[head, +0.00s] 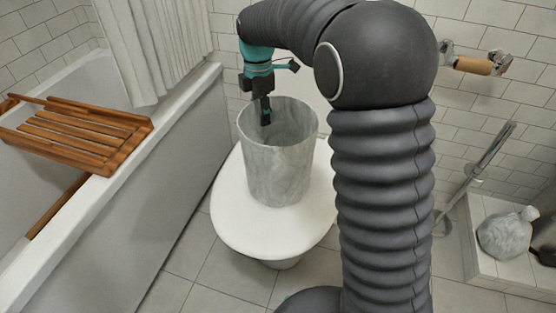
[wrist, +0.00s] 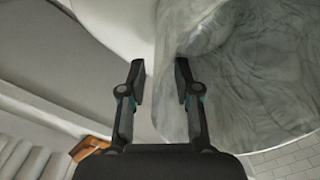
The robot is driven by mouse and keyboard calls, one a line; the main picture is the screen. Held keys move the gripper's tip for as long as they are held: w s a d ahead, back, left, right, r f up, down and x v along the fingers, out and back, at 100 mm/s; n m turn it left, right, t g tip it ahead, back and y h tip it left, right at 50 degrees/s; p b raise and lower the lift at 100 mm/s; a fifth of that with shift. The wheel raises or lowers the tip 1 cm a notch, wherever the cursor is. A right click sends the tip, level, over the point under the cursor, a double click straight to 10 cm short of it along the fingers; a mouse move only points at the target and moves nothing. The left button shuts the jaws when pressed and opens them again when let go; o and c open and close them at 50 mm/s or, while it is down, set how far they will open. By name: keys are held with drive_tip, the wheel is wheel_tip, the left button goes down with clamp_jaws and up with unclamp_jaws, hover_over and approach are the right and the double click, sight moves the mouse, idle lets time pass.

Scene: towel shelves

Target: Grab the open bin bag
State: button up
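The open bin bag (head: 278,165) is a grey, marbled, upright cylinder with its mouth facing up. It stands on the white toilet lid (head: 235,222). My gripper (head: 266,112) points down at the left part of its rim. In the wrist view, the bag (wrist: 245,95) fills the right side. My gripper (wrist: 160,82) is open there, with a clear gap between its fingers. The bag's left edge runs between the fingers. The right finger appears inside the mouth and the left finger outside. I cannot tell whether either finger touches the wall.
The bathtub (head: 150,190) with a wooden rack (head: 75,135) and white curtain (head: 155,45) is at the left. A toilet roll holder (head: 473,65) and a brush handle (head: 490,145) are at the right. A knotted grey bag (head: 505,237) sits on a tiled ledge.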

drive_tip(key=shift+f, duration=1.1)
clamp_jaws()
drive_tip(key=shift+r, duration=0.1)
